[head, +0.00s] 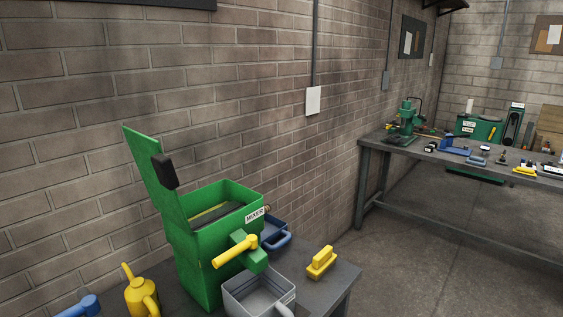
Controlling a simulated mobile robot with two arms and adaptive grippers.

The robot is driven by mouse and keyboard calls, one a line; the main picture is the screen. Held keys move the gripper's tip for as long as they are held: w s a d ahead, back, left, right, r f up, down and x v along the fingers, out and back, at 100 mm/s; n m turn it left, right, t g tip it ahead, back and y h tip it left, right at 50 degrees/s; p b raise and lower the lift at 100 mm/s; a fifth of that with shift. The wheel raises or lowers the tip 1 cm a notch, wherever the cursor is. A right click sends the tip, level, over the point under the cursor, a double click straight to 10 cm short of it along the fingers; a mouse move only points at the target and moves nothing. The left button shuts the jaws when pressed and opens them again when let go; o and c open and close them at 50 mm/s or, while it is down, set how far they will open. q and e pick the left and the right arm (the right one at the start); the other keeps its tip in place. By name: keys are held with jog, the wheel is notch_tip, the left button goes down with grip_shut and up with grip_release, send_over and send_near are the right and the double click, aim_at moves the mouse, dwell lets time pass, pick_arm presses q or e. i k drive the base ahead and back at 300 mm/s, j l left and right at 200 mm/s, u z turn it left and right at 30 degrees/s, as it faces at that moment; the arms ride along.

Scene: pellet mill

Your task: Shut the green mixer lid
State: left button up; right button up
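The green mixer (205,262) stands on a dark table near the brick wall, with a white MIXER label on its upper edge. Its green lid (146,173) is open and stands up steeply, leaning back to the left, with a black handle block (164,171) on it. The open hopper shows a dark inside with a bar in it. A yellow crank handle (235,252) sits on the mixer's front. Neither of my grippers is in the head view.
A grey bin (259,288) stands under the mixer's front. A blue scoop or tray (275,235), a yellow brush-like block (321,262) and a yellow can (142,297) are on the same table. A second workbench (475,168) with tools stands to the right; floor (420,260) between is clear.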

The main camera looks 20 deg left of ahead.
aim_at(157, 172)
jog(key=u, duration=1.25)
